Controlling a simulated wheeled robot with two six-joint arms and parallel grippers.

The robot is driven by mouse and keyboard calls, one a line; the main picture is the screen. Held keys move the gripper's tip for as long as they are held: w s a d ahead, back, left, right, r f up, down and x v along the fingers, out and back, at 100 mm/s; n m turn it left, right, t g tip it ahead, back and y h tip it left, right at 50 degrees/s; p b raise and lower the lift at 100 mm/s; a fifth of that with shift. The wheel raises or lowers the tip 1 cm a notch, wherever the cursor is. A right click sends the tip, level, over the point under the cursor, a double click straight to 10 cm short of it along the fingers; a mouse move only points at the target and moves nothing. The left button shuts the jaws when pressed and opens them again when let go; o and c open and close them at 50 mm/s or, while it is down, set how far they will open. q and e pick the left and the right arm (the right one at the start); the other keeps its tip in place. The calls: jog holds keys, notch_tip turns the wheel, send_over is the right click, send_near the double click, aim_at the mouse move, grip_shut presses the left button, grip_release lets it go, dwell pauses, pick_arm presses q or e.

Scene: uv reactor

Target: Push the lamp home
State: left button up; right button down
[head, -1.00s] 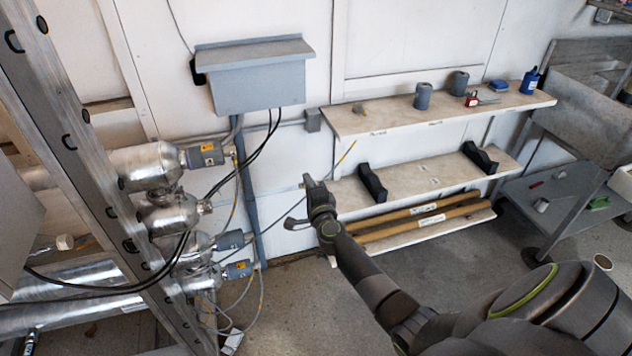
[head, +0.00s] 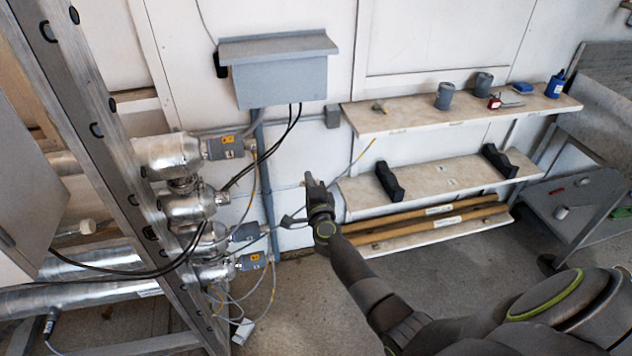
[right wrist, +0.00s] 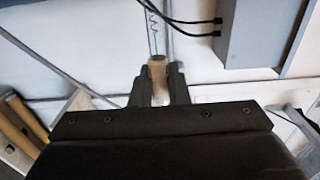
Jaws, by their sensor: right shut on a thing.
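My right gripper (head: 318,188) is in front of the wall, between the steel chambers and the shelves. In the right wrist view its fingers (right wrist: 158,92) are shut on the pale, tan end of a lamp (right wrist: 157,72). A clear thin tube with a coiled wire inside runs up from that end. The lamp's far end is out of frame there, and I cannot make out the whole lamp in the head view. Several shiny steel chambers (head: 168,156) are stacked at the left, some with grey end boxes (head: 225,147) bearing yellow labels. My left gripper is out of view.
A grey metal frame (head: 120,190) stands before the chambers. Black cables hang from a grey wall cabinet (head: 285,78) across them. Shelves (head: 420,185) at right hold black cradles (head: 390,182) and two tan tubes (head: 430,225). The floor below my gripper is clear.

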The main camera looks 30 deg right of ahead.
aim_at(274, 190)
jog(key=shift+w+a, duration=0.2)
jog(key=shift+a, duration=0.6)
jog(key=shift+w+a, duration=0.2)
jog(key=shift+a, duration=1)
jog(key=shift+w+a, duration=0.25)
jog(key=shift+a, duration=0.45)
jog(key=shift+w+a, duration=0.25)
jog(key=shift+a, duration=0.75)
jog(key=shift+w+a, duration=0.2)
jog(key=shift+a, duration=0.75)
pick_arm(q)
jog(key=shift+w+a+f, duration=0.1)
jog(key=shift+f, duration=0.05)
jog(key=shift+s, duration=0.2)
pick_arm(e)
jog(key=shift+a, duration=0.15)
